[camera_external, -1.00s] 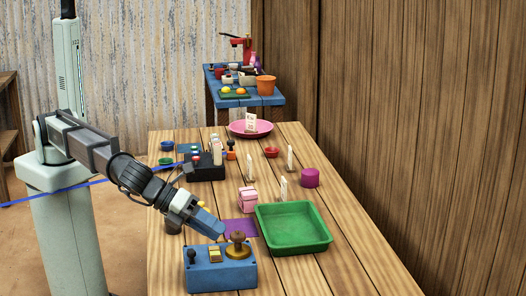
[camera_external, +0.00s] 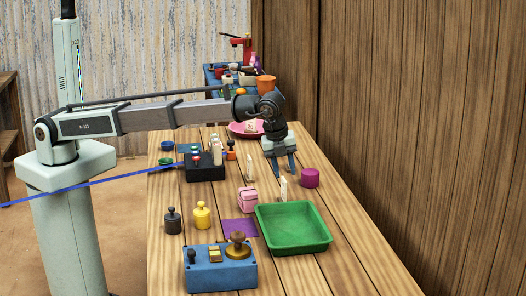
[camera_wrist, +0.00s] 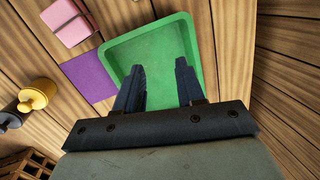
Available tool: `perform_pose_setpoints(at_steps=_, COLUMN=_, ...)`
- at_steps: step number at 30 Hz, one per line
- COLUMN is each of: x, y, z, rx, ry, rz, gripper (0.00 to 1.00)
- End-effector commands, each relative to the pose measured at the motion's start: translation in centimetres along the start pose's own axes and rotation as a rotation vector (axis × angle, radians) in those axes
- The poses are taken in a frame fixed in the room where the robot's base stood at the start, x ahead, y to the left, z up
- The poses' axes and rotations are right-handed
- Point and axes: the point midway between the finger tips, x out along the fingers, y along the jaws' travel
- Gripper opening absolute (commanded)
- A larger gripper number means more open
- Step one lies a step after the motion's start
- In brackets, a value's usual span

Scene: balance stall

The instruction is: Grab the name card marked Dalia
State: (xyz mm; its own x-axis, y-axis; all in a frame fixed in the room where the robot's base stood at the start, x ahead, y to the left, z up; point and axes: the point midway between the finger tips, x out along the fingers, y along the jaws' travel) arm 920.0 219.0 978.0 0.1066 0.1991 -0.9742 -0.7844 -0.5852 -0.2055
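Small white upright cards stand on the table in the external view: one card (camera_external: 250,168) left of my gripper and another card (camera_external: 284,188) just beyond the green tray's far edge. A white card-like piece (camera_external: 251,125) is on the pink plate (camera_external: 236,130). The writing is too small to read, so I cannot tell which is Dalia's. My gripper (camera_external: 284,174) points down over the table, fingers apart and nothing visible between them. In the wrist view its fingers (camera_wrist: 157,84) show against the green tray; no card shows there.
The green tray (camera_external: 315,248), purple mat (camera_external: 238,229) and pink block (camera_external: 248,199) are nearby. A purple cylinder (camera_external: 310,178) stands right of my gripper. Yellow (camera_external: 201,216) and black (camera_external: 173,220) weights and a blue box (camera_external: 205,276) are nearer.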

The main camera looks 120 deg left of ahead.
Motion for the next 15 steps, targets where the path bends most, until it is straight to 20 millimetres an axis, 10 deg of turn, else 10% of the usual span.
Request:
perform_pose_setpoints(at_steps=6, x=0.5, y=-0.8, z=7.9, rx=-0.108, ry=0.049, rz=0.143, gripper=0.38)
perform_pose_setpoints(at_steps=15, x=0.6, y=-0.8, z=11.4, rx=-0.155, ry=0.080, rz=0.215, gripper=0.38)
